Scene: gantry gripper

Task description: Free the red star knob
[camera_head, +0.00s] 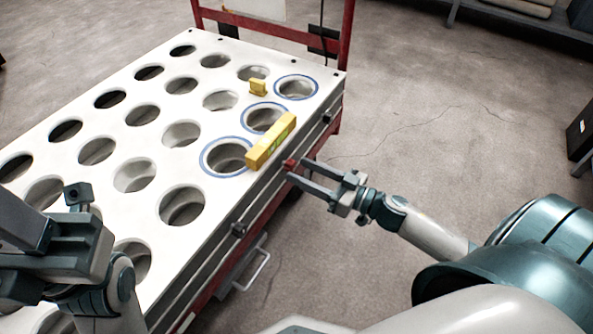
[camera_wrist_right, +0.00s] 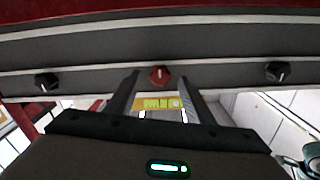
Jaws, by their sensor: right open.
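The red star knob (camera_head: 290,165) sits on the side face of the white cart top, below a yellow bar. It also shows in the right wrist view (camera_wrist_right: 160,75), between the far ends of my finger pair. My right gripper (camera_head: 298,171) is open, with its fingertips close to the knob, one on each side; I cannot tell whether they touch it. My left gripper (camera_head: 77,195) is at the left over the holed top, away from the knob. Its fingers are only partly visible.
The white top (camera_head: 225,70) has several round holes, some ringed in blue. Black knobs (camera_head: 238,229) sit along the same side. Clear floor (camera_head: 420,120) lies to the right.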

